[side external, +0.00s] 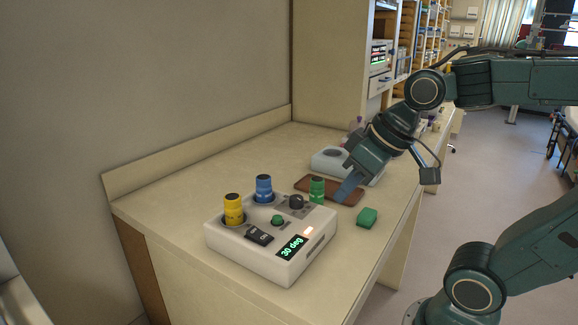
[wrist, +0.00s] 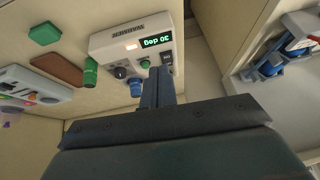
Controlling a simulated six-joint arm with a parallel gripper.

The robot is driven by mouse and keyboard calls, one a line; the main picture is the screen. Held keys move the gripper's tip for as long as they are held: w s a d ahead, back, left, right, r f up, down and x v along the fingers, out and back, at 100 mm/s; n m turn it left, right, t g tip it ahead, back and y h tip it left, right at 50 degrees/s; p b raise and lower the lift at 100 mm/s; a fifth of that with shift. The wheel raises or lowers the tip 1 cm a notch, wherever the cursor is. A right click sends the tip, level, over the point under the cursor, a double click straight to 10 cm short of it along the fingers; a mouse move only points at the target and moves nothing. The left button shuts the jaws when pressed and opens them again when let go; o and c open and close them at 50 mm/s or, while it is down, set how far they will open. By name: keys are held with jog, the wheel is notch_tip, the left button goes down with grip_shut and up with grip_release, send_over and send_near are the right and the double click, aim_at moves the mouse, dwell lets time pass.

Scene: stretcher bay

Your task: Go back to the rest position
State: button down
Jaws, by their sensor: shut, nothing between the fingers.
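My gripper (side external: 347,188) is shut and empty. In the side external view it points down and left above the counter, near the brown tray and to the right of the white device. In the wrist view its closed fingers (wrist: 158,88) overlap the lower edge of the device in the picture.
A green block (side external: 367,217) lies near the counter's right edge. A brown tray (side external: 311,185) lies behind the device. A second pale device (side external: 327,158) stands farther back. The counter (side external: 170,195) is clear at the left. A wall and shelves stand behind.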

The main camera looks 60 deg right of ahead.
jog(key=shift+h, duration=0.4)
jog(key=shift+s+d+f, duration=0.1)
jog(key=shift+s+f, duration=0.05)
jog(key=shift+s, duration=0.7)
jog(key=shift+s+d+f, duration=0.15)
jog(key=shift+s+f, duration=0.05)
jog(key=shift+s, duration=0.65)
jog(key=shift+s+d+f, duration=0.1)
jog(key=shift+s+f, duration=0.05)
jog(key=shift+s, duration=0.7)
